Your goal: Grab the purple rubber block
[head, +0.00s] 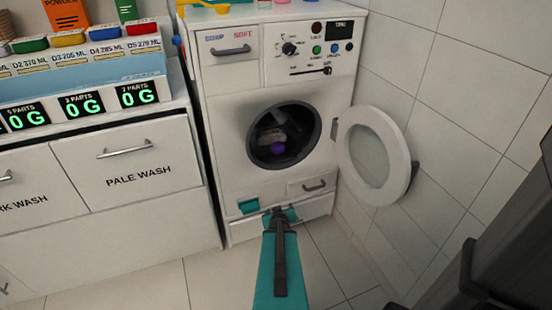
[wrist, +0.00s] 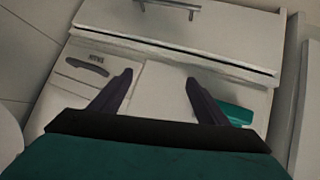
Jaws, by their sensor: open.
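A small purple thing (head: 278,149), which looks like the purple rubber block, lies low inside the open drum of the white washing machine (head: 228,160) in the head view. Grey-white cloth-like items (head: 270,133) lie just above it. My gripper (head: 280,211) is in front of the machine's lower edge, below the drum opening and apart from the block. In the wrist view my gripper (wrist: 157,82) has its two dark fingers spread with nothing between them, facing the machine's lower front. The block does not show there.
The round door (head: 371,158) stands open to the right, near the tiled wall. A small handled panel (head: 312,185) and a teal flap (head: 249,206) are on the machine's lower front. Drawers marked PALE WASH (head: 135,168) stand at left. The floor in front is clear.

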